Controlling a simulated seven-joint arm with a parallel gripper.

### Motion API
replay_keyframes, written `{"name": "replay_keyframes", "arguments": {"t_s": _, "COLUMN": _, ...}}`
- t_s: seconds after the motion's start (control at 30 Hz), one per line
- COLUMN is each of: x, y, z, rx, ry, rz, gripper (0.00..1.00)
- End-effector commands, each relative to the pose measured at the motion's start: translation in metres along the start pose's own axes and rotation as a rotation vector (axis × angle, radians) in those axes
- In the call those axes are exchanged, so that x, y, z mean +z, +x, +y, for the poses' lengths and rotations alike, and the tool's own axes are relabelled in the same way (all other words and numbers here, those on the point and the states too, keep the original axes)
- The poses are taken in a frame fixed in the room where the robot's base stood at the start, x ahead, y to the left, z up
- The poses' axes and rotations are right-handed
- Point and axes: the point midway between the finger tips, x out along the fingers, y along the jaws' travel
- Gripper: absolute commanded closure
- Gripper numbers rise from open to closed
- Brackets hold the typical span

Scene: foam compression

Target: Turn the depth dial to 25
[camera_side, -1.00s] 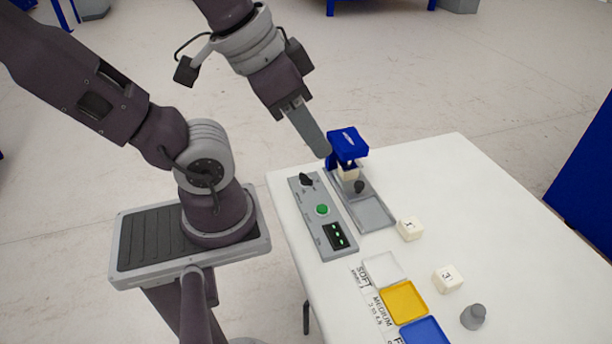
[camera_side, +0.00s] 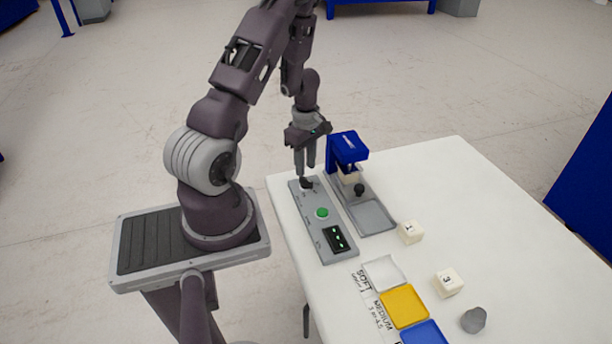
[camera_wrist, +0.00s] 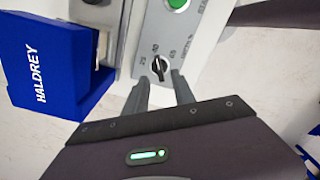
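The depth dial (camera_wrist: 159,66) is a small black knob on the grey control panel (camera_side: 341,253). In the side view, my gripper (camera_side: 304,172) points down over the dial (camera_side: 306,184), which the fingers partly cover.
A green button (camera_side: 322,213) and a lit display (camera_side: 336,239) are on the panel. Numbered blocks (camera_side: 410,232) and coloured trays (camera_side: 404,303) lie nearer the front.

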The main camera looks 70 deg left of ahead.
Motion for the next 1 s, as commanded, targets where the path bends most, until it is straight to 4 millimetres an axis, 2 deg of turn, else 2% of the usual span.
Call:
{"name": "replay_keyframes", "arguments": {"t_s": 0.4, "x": 0.002, "y": 0.041, "z": -0.001, "rx": -0.004, "ry": 0.007, "rz": -0.001, "gripper": 0.69}}
{"name": "replay_keyframes", "arguments": {"t_s": 0.73, "x": 0.001, "y": 0.044, "z": 0.0, "rx": 0.001, "ry": 0.006, "rz": 0.0, "gripper": 0.69}}
{"name": "replay_keyframes", "arguments": {"t_s": 0.9, "x": 0.001, "y": 0.044, "z": 0.0, "rx": 0.002, "ry": 0.006, "rz": -0.001, "gripper": 1.0}}
{"name": "replay_keyframes", "arguments": {"t_s": 1.0, "x": 0.001, "y": 0.044, "z": 0.001, "rx": 0.002, "ry": 0.006, "rz": -0.001, "gripper": 1.0}}
